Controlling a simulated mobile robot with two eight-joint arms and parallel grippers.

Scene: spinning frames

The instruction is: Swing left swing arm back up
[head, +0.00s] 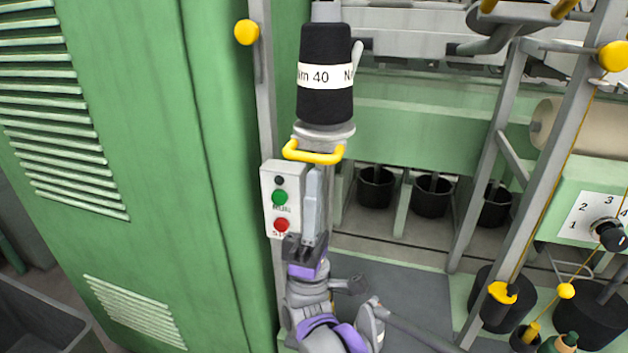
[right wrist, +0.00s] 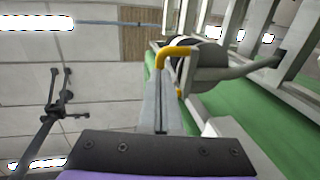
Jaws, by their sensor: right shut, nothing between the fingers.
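The swing arm with a yellow U-shaped handle (head: 315,157) is in the upper middle of the head view. A black bobbin (head: 325,100) with a white "Nm 40" band stands upright above the handle. My right gripper (head: 317,172) points upward, its fingers shut and empty, with the tips just below the handle. In the right wrist view the shut fingers (right wrist: 168,78) point toward the yellow handle (right wrist: 174,53), which shows at their tips. I cannot tell whether they touch. My left gripper is not in view.
A control box (head: 284,199) with green and red buttons sits left of my fingers. A green cabinet (head: 150,150) fills the left. Grey posts, black cans (head: 376,188) and a dial panel (head: 590,215) stand to the right. Some grey floor (head: 400,295) is clear.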

